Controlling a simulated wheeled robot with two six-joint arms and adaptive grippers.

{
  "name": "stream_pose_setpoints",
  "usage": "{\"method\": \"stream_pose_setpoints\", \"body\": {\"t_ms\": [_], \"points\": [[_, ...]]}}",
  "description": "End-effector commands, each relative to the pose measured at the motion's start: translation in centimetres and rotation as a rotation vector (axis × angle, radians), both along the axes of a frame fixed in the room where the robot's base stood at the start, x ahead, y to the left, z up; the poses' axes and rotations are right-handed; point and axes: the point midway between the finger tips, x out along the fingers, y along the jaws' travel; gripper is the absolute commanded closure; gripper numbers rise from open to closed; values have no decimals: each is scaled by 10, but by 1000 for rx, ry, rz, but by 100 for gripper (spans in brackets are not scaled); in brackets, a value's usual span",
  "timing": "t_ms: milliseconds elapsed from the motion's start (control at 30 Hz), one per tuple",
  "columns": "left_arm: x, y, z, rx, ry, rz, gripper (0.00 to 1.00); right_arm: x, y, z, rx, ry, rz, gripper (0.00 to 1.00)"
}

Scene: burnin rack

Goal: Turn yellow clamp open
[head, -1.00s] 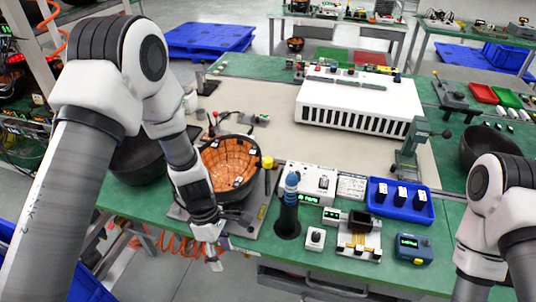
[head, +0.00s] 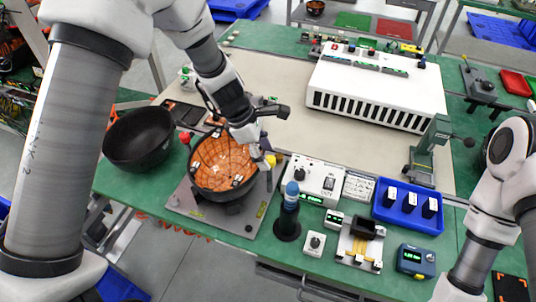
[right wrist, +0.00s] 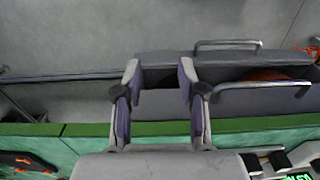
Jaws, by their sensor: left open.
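The yellow clamp (head: 271,160) is a small yellow knob at the right rim of a black bowl with an orange inner lining (head: 222,165), which sits on a grey base plate (head: 200,212). My left gripper (head: 263,148) is over the right side of the bowl, its fingertips just above and left of the yellow clamp. It is open; whether it touches the clamp I cannot tell. The gripper hides part of the bowl's far rim. In the right wrist view my right gripper (right wrist: 160,72) is open and empty, with its fingers apart.
An empty black bowl (head: 139,137) stands left of the plate. A large white vented unit (head: 375,90) is behind.

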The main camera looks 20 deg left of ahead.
Motion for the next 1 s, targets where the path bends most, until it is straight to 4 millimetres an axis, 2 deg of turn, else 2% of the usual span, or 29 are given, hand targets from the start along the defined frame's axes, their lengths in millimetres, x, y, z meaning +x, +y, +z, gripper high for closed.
{"method": "stream_pose_setpoints", "body": {"t_ms": [33,133,367,400,533,567,1000], "points": [[1,-3,-9,2,2,-1,45,1,0,0,0,-1,0,60],[2,-7,-18,0,1,1,45,1,0,0,0,-2,0,60],[2,-8,-20,0,0,0,45,1,0,0,0,-2,0,60],[2,-8,-20,0,0,0,48,1,0,0,0,-2,0,60],[2,-8,-20,0,1,0,94,1,0,0,0,-2,0,60],[1,-8,-20,0,1,0,100,1,0,0,0,-2,0,60],[1,-8,-22,0,4,-10,100,1,0,1,0,-2,0,60]]}}
